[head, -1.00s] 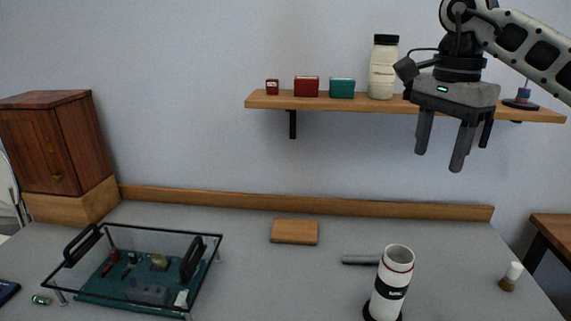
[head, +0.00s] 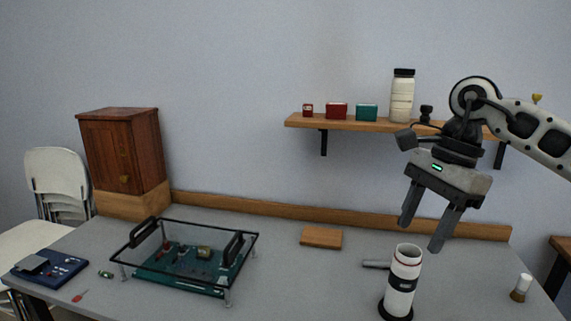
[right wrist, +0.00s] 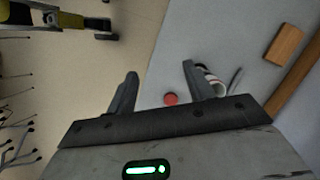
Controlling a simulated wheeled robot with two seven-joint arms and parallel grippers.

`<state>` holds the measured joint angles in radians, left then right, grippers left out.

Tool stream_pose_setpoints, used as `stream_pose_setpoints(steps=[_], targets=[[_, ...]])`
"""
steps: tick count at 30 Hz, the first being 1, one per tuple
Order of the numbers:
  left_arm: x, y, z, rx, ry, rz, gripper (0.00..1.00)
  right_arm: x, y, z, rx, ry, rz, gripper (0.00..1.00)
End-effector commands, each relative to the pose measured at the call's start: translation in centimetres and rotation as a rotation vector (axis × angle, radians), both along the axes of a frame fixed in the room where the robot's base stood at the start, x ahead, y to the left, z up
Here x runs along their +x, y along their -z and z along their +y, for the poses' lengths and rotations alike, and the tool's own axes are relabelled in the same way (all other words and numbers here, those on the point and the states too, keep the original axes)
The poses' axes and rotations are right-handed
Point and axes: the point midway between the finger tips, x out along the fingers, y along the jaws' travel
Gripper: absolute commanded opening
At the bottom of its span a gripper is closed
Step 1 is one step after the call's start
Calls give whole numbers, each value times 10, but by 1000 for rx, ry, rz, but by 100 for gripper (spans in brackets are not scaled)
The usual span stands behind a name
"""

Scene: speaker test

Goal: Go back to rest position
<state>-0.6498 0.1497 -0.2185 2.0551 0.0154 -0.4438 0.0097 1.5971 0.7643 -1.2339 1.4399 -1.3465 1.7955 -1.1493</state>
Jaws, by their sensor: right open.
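My right gripper (head: 420,234) is open and empty. It hangs in the air, tilted, above the right side of the table, with its fingers pointing down. Its fingers also show in the right wrist view (right wrist: 160,70), with nothing between them. A white cylinder with a black band (head: 401,285) stands upright on the table below the gripper, apart from it. In the right wrist view the cylinder (right wrist: 217,87) is partly hidden behind one finger. My left gripper is not in view.
A glass-topped frame with black handles (head: 191,226) stands over a green board at left. A wall shelf (head: 372,125) holds boxes and a jar, close behind my right arm. The table's middle is mostly clear.

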Motion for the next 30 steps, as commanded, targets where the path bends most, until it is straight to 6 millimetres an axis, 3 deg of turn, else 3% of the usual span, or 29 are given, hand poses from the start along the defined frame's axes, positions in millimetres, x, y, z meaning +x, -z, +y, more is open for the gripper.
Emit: stream_pose_setpoints(steps=[5,9,12,16,19,23,26,28,29,30], targets=[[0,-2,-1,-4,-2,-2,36,-13,38,64,220,10,96,52],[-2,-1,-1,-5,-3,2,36,-40,65,139,519,85,271,52],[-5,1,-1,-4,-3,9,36,-62,70,190,782,214,477,52],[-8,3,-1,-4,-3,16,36,-77,61,230,1094,456,799,52],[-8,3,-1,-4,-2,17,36,-74,58,237,1299,693,1079,52],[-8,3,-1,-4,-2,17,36,-58,73,222,1510,1059,1472,52],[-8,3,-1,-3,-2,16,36,-46,108,195,1623,1383,1783,52],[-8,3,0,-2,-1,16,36,-46,144,172,1674,1631,2000,52],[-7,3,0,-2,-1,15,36,-48,162,162,-1624,-1675,-2010,52],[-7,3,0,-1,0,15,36,-54,188,148,-1467,-1636,-1907,52]])
